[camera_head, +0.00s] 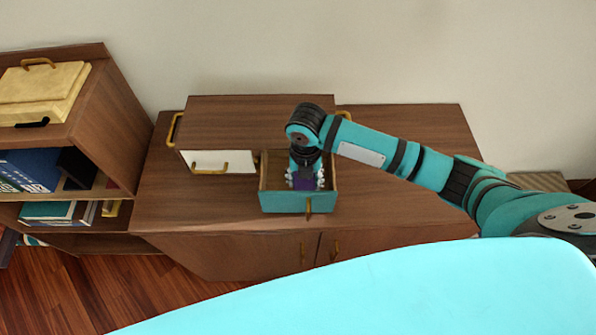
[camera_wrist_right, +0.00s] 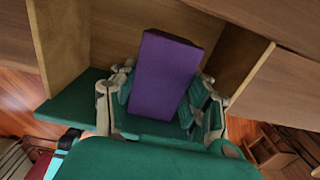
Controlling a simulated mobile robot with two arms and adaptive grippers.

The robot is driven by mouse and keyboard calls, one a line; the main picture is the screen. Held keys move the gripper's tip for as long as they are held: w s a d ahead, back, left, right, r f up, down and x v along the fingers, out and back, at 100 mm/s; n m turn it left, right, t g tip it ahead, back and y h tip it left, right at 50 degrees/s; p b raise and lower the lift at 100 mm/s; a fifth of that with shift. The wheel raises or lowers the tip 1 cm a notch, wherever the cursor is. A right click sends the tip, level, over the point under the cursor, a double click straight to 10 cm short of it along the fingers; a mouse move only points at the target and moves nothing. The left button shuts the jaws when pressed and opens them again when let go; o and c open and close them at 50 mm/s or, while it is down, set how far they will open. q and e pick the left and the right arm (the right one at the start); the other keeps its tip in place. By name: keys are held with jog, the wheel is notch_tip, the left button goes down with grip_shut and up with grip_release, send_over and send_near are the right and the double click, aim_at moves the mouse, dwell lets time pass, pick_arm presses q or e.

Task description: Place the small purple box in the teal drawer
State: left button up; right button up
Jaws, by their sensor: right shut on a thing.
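The small purple box (camera_wrist_right: 162,75) is between the fingers of my right gripper (camera_head: 306,182), which is shut on it. In the head view only a little of the purple box (camera_head: 304,184) shows between the fingers. The teal drawer (camera_head: 298,202) is pulled open, with a teal front and wooden inner walls. My right gripper points down into the open drawer, inside its walls. Whether the box touches the drawer floor cannot be told. In the wrist view the teal drawer front (camera_wrist_right: 75,105) shows behind the fingers. My left gripper is not in view.
A white-fronted drawer (camera_head: 210,162) with a gold handle is beside the teal one, in a small wooden cabinet (camera_head: 250,120) on a low sideboard (camera_head: 400,210). A bookshelf (camera_head: 110,110) with books stands at the left. The sideboard top right of the drawer is clear.

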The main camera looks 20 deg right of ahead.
notch_tip(320, 180, down, 3)
jog(key=shift+r, duration=0.1)
jog(key=shift+w+a+r+p, duration=0.15)
jog(key=shift+w+p, duration=0.2)
jog(key=shift+w, duration=0.35)
jog(key=w+p, duration=0.1)
jog(key=w, duration=0.1)
jog(key=shift+w+a, duration=0.1)
jog(key=shift+w, duration=0.25)
jog(key=shift+f, duration=0.7)
jog(key=shift+s, duration=0.1)
